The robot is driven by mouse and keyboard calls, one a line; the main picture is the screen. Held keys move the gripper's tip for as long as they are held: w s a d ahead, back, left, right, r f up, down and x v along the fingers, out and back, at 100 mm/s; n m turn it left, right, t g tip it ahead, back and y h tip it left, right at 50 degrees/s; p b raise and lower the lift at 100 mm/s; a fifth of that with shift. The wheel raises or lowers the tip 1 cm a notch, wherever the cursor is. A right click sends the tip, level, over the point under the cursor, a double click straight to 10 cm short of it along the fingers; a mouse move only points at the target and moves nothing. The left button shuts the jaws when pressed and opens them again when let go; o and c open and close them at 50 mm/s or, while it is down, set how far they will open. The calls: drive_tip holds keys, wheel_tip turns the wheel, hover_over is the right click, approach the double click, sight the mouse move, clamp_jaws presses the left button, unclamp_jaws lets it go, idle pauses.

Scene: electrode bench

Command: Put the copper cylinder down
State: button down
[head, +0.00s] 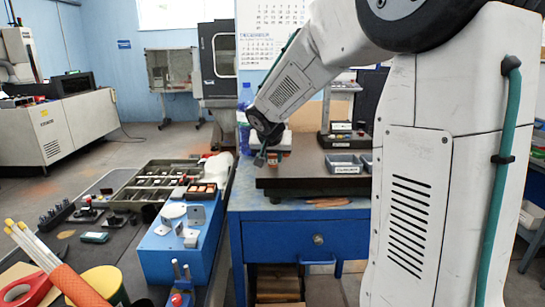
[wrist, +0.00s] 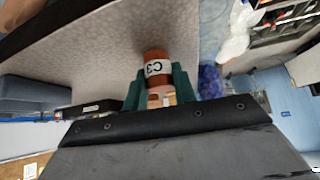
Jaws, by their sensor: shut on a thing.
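The copper cylinder (wrist: 157,68) shows in the wrist view, with a white label reading C3. The green fingers of my gripper (wrist: 160,90) are shut on it, one on each side. In the head view my gripper (head: 266,157) is at the left end of the dark plate (head: 305,179) on the blue bench. The cylinder is small there and partly hidden by the gripper. The speckled plate top also shows in the wrist view (wrist: 95,55), beyond the cylinder. I cannot tell whether the cylinder touches it.
Small grey bins (head: 343,164) stand on the plate's right part, near a device with buttons (head: 343,135). A blue bottle (head: 245,115) stands behind the plate's left end. A blue box (head: 180,250) and trays (head: 160,187) fill the left bench. The plate's front middle looks clear.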

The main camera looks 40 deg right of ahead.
drive_tip(key=c, duration=1.1)
unclamp_jaws()
drive_tip(key=shift+f, duration=0.15)
drive_tip(key=shift+r, duration=0.2)
drive_tip(key=v, duration=1.2)
drive_tip(key=s+a+f+n+g+y, duration=0.1)
drive_tip(key=s+a+f+n, duration=0.1)
drive_tip(key=s, duration=0.8)
drive_tip(key=s+a+f+n+g+y, duration=0.2)
drive_tip(key=s+a+f+n, duration=0.1)
drive_tip(key=s+a, duration=0.4)
drive_tip(key=s+a+f+n+g+y, duration=0.1)
drive_tip(key=s+a+f+n+y, duration=0.1)
drive_tip(key=s, duration=1)
drive_tip(key=shift+s+a+f+n+g, duration=0.15)
drive_tip(key=shift+a+f+n, duration=0.15)
drive_tip(key=shift+a+f, duration=0.45)
drive_tip(key=shift+s+a+f+n+g, duration=0.15)
drive_tip(key=shift+a+f+n, duration=0.15)
drive_tip(key=shift+a+f, duration=0.45)
drive_tip(key=shift+a+r, duration=0.1)
